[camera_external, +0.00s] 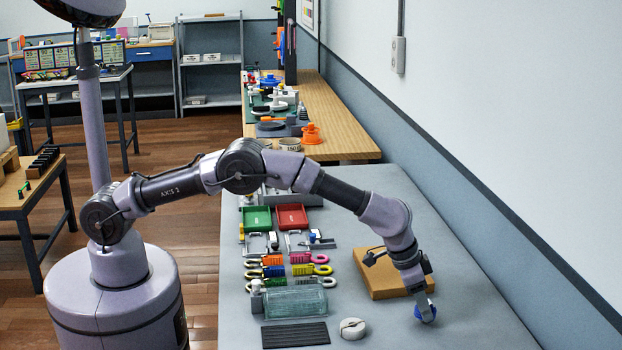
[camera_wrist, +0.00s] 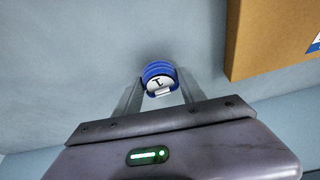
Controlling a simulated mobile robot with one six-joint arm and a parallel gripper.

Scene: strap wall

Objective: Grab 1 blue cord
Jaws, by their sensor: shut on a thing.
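The blue cord (camera_wrist: 158,68) is a small blue coil with a pale, marked end face. In the wrist view it sits between the two fingers of my gripper (camera_wrist: 160,92), which is shut on it. In the external view the blue cord (camera_external: 425,313) shows at the tip of my gripper (camera_external: 424,306), low over the grey table's right part. I cannot tell whether the cord touches the table. The fingers hide part of it.
A cardboard box (camera_external: 388,272) lies just behind my gripper. A white round object (camera_external: 352,328), a clear bin (camera_external: 295,302) and a black ribbed mat (camera_external: 296,335) are to the left. Red (camera_external: 292,216) and green (camera_external: 257,218) trays stand farther back. The table's right side is clear, beside the wall.

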